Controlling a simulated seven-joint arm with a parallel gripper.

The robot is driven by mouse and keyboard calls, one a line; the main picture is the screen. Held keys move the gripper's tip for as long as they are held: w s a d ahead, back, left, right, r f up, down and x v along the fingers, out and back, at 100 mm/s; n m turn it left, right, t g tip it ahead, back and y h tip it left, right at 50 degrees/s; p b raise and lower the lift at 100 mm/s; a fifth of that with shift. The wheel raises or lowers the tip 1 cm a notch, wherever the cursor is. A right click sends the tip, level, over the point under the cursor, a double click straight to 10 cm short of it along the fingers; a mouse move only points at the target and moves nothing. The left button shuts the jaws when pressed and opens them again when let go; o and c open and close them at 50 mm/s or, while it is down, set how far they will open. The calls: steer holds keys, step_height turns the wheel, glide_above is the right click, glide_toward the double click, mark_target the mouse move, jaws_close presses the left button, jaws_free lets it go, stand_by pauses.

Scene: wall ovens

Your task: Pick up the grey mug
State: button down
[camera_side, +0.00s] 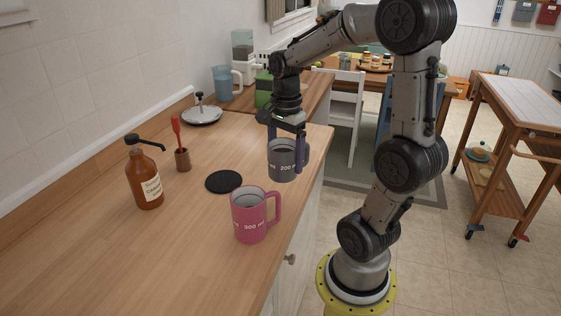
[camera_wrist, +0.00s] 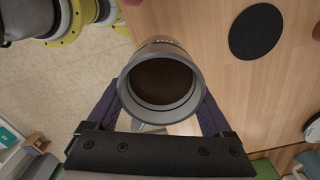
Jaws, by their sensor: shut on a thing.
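The grey mug (camera_side: 283,163) is upright between the two fingers of my gripper (camera_side: 287,150), near the counter's right edge in the side view. It has white lettering on its side. In the wrist view I look down into the open mouth of the grey mug (camera_wrist: 160,80), with a finger of my gripper (camera_wrist: 160,100) on each side of it. My gripper is shut on the mug. The mug appears to be held above the counter, though its exact height is hard to tell.
A pink mug (camera_side: 249,215) stands in front, its handle to the right. A black round coaster (camera_side: 223,182) lies to the left, also in the wrist view (camera_wrist: 256,32). A brown pump bottle (camera_side: 144,180) and a small brown holder (camera_side: 183,159) with a red utensil stand further left.

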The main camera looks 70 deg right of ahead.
steer(key=s+a+r, duration=0.4)
steer(key=s+a, duration=0.1)
steer(key=s, duration=0.2)
steer(key=shift+s+a+r, duration=0.2)
stand_by(0.4)
